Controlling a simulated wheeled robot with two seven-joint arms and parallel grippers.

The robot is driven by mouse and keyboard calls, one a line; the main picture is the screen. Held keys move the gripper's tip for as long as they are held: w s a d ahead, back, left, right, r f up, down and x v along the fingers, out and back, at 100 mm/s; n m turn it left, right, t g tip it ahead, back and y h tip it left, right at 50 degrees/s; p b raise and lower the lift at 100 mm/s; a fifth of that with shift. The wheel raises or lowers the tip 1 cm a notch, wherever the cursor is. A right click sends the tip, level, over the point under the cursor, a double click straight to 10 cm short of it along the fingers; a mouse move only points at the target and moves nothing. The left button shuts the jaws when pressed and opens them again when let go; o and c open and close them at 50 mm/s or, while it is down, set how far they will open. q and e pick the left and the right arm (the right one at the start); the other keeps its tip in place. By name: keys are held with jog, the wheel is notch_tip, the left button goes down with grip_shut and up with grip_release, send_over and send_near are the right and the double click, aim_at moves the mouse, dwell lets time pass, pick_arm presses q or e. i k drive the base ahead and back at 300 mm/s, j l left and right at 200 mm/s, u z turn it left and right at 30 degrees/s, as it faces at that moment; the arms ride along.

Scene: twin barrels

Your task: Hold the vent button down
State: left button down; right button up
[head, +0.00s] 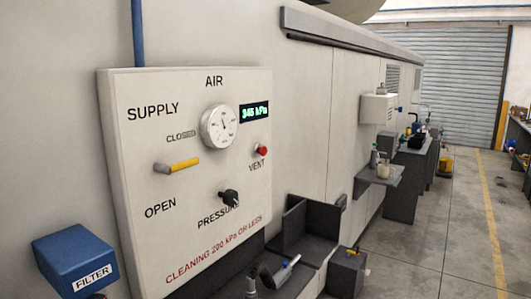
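The red vent button (262,152) sits on the right side of the pale AIR panel (140,190), just above the word VENT. Nothing touches it in this view, and how far it stands out is too small to tell. A green-lit display (254,112) above it reads 345 kPa. A round dial gauge (218,127) is to the left of the display. A yellow supply handle (183,165) lies nearly level between the CLOSED and OPEN labels. A black pressure knob (229,198) is lower down. Neither of my grippers is in view.
A blue FILTER box (75,261) juts out at the lower left. A dark bench (305,250) with a silver-ended tool (280,272) stands below and right of the panel. A shelf (381,174) sticks out farther along the wall. Open floor (430,235) lies to the right.

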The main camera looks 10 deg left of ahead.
aim_at(263, 150)
jog(key=i+l+u, duration=0.1)
jog(key=u, duration=0.3)
jog(key=i+l+u, duration=0.1)
jog(key=u, duration=0.3)
jog(key=i+l+u, duration=0.15)
jog(key=u, duration=0.3)
jog(key=l+u, duration=0.2)
jog(key=u, duration=0.2)
jog(key=i+l+u, duration=0.2)
jog(key=l, duration=0.8)
jog(key=i+l+u, duration=0.2)
jog(key=l, duration=0.8)
jog(key=l+u, duration=0.2)
jog(key=l, duration=0.85)
